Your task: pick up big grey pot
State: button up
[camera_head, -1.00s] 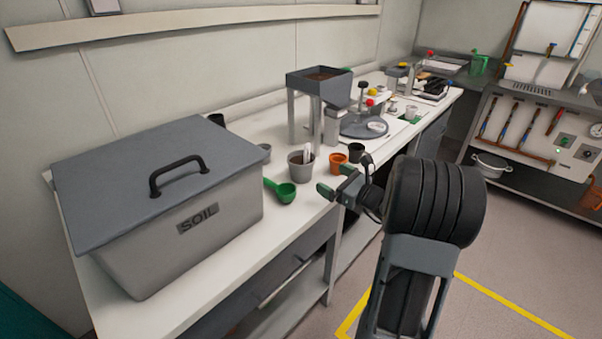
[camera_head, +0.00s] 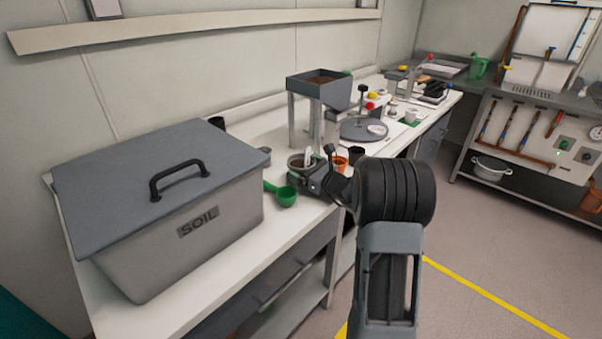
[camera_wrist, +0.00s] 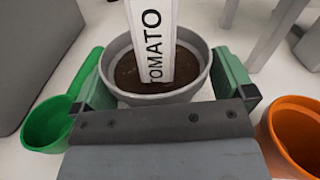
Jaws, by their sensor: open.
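The big grey pot (camera_wrist: 193,88) holds dark soil and a white label reading TOMATO (camera_wrist: 152,40). In the head view the pot (camera_head: 294,164) stands on the white bench, partly hidden by my gripper (camera_head: 314,178). In the wrist view my gripper (camera_wrist: 168,86) is open, with one green-tipped finger on each side of the pot. I cannot tell whether the fingers touch its wall. The pot's lower part is hidden by the gripper body.
A green scoop (camera_head: 285,196) lies close on the left. An orange pot (camera_head: 341,163) and a black pot (camera_head: 356,155) stand close on the right. The grey SOIL bin (camera_head: 215,225) fills the bench's left. A hopper stand (camera_head: 291,120) rises behind.

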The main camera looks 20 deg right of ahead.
jog(key=shift+w+a, duration=0.1)
jog(key=shift+w, duration=0.05)
jog(key=shift+c, duration=0.5)
jog(key=c, duration=0.6)
jog(key=shift+c, duration=0.2)
jog(key=shift+r, duration=0.15)
